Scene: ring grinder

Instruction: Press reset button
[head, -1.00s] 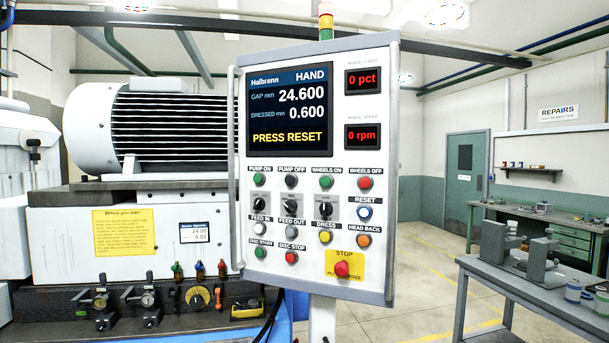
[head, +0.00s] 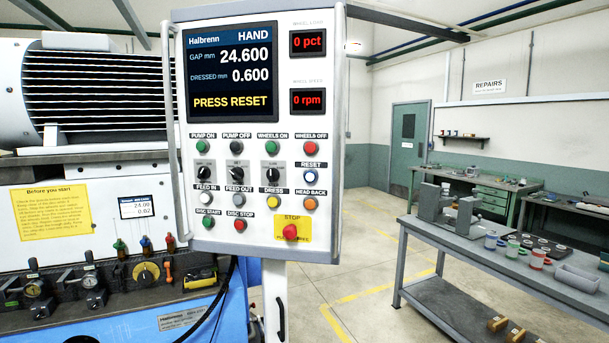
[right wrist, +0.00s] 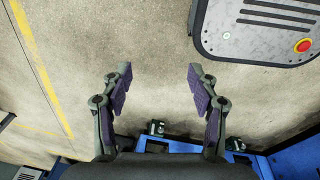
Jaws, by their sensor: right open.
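The blue reset button (head: 310,176) sits under the RESET label on the right side of the control panel (head: 328,130) in the head view. The panel's screen (head: 231,73) reads HAND, gap 24.600, dressed 0.600 and PRESS RESET. My right gripper (right wrist: 157,85) is open and empty in the right wrist view, with its two fingers apart over bare floor. Neither gripper shows in the head view, so no gripper is seen near the button there.
The red STOP button (head: 290,232) is below the reset button, and the orange head back button (head: 310,203) is just under it. A grey workbench (head: 480,246) with cups and fixtures stands at the right. Open floor (head: 372,262) lies between panel and bench.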

